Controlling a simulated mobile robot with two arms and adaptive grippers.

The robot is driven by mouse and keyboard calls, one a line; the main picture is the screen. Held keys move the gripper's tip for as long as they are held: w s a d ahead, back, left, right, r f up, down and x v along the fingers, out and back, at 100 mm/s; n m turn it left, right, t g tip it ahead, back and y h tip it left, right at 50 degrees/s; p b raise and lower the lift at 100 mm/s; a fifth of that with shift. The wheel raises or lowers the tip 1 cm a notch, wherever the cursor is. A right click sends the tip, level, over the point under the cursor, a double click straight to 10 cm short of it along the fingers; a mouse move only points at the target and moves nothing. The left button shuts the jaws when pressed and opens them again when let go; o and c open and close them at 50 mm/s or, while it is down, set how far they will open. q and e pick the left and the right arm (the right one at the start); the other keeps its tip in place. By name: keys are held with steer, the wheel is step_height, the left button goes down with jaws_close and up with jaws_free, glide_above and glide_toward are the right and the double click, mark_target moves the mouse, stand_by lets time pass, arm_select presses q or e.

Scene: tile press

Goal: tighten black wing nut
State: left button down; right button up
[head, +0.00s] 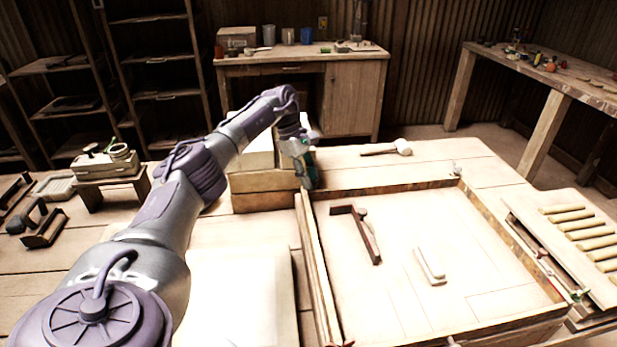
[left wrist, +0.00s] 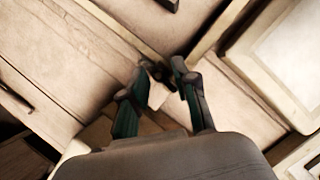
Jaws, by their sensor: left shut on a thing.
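My left gripper (head: 309,183) points down at the far left corner of a wooden frame (head: 390,190). In the left wrist view its two dark green fingers (left wrist: 164,84) are closed around a small dark piece, which looks like the black wing nut (left wrist: 152,69), at the frame corner. The fingers hide most of the nut, and its threads and seat cannot be seen. In the head view the nut is hidden behind the gripper. My right gripper is not in view.
Inside the frame lie a dark L-shaped tool (head: 368,240) and a pale block (head: 430,266). A mallet (head: 390,148) lies behind the frame. A wooden box (head: 262,190) stands close to the left of my gripper. Rolls on a rack (head: 590,235) are at right.

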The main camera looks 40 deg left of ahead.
arm_select(q)
steer(key=shift+d, duration=0.1)
steer(key=c, duration=1.1)
jaws_free()
steer(key=shift+w, duration=0.15)
steer(key=v, duration=1.2)
steer(key=shift+f, duration=0.1)
